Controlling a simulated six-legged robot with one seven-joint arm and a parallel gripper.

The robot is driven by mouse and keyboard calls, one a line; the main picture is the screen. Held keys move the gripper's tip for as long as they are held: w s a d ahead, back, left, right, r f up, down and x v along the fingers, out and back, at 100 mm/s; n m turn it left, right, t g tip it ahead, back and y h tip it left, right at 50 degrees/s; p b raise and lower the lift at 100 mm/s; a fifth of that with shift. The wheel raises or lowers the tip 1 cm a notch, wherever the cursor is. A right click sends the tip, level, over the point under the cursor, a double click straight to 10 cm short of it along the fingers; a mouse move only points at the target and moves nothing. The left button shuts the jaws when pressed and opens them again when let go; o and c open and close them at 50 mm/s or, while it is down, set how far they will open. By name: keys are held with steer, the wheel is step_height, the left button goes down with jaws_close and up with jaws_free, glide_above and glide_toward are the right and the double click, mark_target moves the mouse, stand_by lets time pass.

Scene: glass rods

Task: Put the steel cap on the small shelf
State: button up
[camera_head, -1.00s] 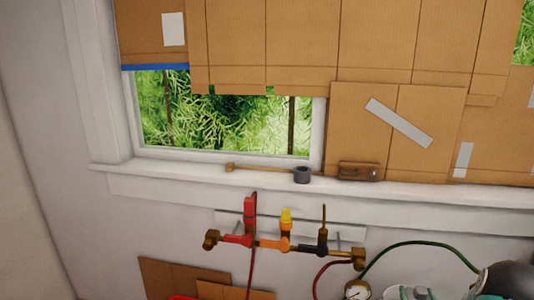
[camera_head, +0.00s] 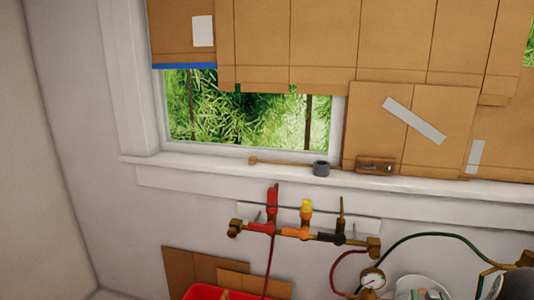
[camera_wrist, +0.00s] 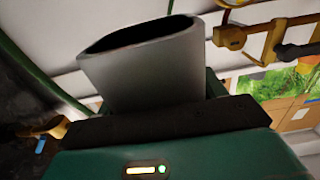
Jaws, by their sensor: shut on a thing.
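A grey, hollow, open-ended metal piece, which looks like the steel cap (camera_wrist: 150,75), fills the upper middle of the wrist view, tilted, its dark opening toward the top left. My gripper (camera_wrist: 155,120) is shut on it; its fingertips are hard to make out behind the dark bar and green housing. Neither the cap nor my gripper shows in the head view. No separate small shelf can be made out for sure; the head view shows a white window sill (camera_head: 220,172) and a white strip (camera_head: 362,222) behind the pipes.
A brass pipe manifold (camera_head: 290,232) with red, orange and dark valves is on the wall below the sill. A gauge (camera_head: 372,279), hoses and a red bin (camera_head: 215,292) are below.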

steer(key=a+f+n+y, duration=0.1)
steer(key=a+f+y, duration=0.1)
steer(key=a, duration=1.6)
steer(key=a+f+n+y, duration=0.2)
steer(key=a+f, duration=0.3)
steer(key=a, duration=1.4)
steer(key=shift+w+t+y, duration=0.2)
steer(key=shift+t+y, duration=0.1)
steer(key=shift+y, duration=0.2)
